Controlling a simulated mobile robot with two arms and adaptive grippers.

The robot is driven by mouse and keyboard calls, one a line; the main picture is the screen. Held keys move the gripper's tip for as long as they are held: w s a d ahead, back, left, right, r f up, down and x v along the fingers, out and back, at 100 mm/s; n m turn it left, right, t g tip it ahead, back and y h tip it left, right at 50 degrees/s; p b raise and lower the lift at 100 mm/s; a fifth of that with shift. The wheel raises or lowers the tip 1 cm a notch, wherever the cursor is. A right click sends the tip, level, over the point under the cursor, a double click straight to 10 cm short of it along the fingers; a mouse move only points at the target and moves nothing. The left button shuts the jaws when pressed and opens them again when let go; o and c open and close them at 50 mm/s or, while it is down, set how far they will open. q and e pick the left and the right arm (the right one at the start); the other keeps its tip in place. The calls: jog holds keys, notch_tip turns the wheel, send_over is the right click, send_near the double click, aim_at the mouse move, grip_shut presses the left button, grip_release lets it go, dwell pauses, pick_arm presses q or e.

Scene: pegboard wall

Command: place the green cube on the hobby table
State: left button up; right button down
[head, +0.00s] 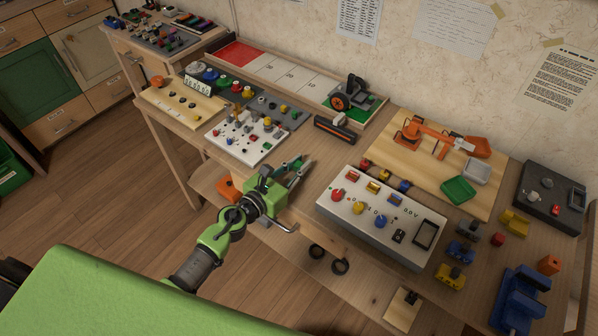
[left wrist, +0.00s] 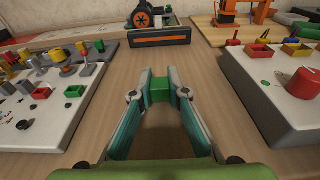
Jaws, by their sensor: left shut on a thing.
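My left gripper (head: 297,170) reaches over the front edge of the hobby table (head: 325,158), between the white knob panel and the white console. In the left wrist view its two fingers (left wrist: 172,88) are shut on the green cube (left wrist: 159,91), which sits between the fingertips. Bare table top (left wrist: 218,92) lies around and beyond the cube. I cannot tell whether the cube touches the table or is just above it. In the head view the cube is small and mostly hidden by the fingers. My right gripper is not in view.
The white knob panel (head: 247,140) stands left of the gripper, the white console (head: 335,215) with colored knobs right. A dark bar with an orange stripe (head: 335,130) lies beyond. A wooden board (head: 392,150) carries an orange arm model. Bare wood is free between panel and console.

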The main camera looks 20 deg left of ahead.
pick_arm(q)
jog(key=shift+f, duration=0.35)
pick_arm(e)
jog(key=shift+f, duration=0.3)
pick_arm(q)
jog(key=shift+f, duration=0.15)
jog(key=o, duration=0.7)
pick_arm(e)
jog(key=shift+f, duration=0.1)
pick_arm(q)
jog(key=shift+s+a+r, duration=0.1)
jog(key=shift+s+r, duration=0.1)
jog(key=b+v, duration=0.1)
jog(key=v, duration=1)
jog(key=shift+s+b, duration=0.3)
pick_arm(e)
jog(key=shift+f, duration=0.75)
